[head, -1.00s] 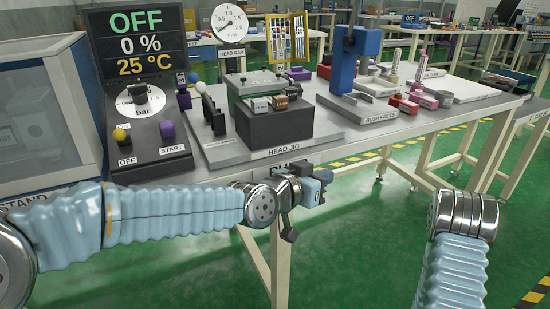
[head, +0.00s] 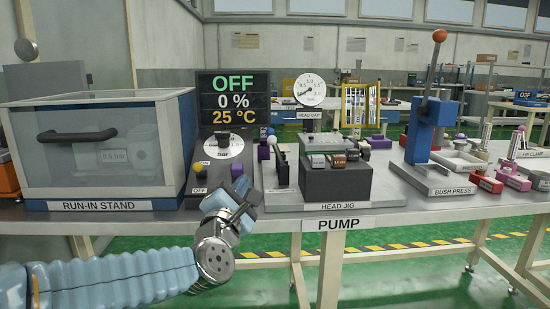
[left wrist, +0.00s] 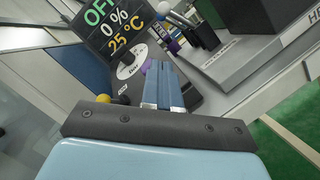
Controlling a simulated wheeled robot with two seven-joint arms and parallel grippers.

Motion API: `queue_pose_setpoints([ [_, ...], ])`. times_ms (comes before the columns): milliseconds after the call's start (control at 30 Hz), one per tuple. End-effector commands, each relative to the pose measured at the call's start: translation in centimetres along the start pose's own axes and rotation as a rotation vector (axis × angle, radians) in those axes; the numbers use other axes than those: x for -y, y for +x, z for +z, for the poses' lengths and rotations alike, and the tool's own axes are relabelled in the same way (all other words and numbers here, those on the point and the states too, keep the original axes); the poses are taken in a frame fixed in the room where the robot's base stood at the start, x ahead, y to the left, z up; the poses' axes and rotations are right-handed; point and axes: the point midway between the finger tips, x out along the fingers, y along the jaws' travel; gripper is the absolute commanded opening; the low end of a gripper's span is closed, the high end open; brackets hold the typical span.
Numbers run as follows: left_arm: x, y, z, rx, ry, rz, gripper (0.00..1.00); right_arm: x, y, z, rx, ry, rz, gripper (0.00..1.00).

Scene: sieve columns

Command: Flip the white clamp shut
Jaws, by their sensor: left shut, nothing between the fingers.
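The white clamp seems to be the white-knobbed lever (head: 272,141) at the left side of the head jig, standing up from its base. A white knob (left wrist: 163,8) that looks like it shows at the top of the left wrist view. The head jig (head: 336,183) is a dark block on a grey plate. My left gripper (head: 246,190) is in front of the bench, lower and to the left of the lever and apart from it. Its blue fingers (left wrist: 163,82) are together and empty in the left wrist view. My right gripper is out of view.
The control panel with OFF and START knobs (head: 203,180) stands behind my left gripper. The run-in stand (head: 95,150) is left of it. The blue bush press (head: 425,135) is to the right, with small red parts (head: 490,185) beyond. The floor before the bench is clear.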

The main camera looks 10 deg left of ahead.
Motion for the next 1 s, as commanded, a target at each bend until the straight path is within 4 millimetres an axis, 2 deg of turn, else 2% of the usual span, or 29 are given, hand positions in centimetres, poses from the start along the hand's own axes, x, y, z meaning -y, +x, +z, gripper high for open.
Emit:
queue_pose_setpoints([
  [300,0.0,0.1,-0.1,-0.001,-0.005,0.000,0.00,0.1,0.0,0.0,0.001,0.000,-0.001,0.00],
  [467,-0.1,1.2,0.0,-0.002,-0.005,-0.001,0.00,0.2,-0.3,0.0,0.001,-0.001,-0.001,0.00],
  [567,-0.1,2.9,0.0,-0.003,-0.005,-0.002,0.00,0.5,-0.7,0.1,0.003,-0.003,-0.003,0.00],
  [900,-0.1,10.1,0.1,-0.002,-0.005,-0.001,0.00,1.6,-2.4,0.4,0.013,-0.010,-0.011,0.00],
  [1000,-0.2,11.3,1.4,0.001,-0.005,-0.002,0.00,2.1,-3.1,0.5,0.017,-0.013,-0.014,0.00],
])
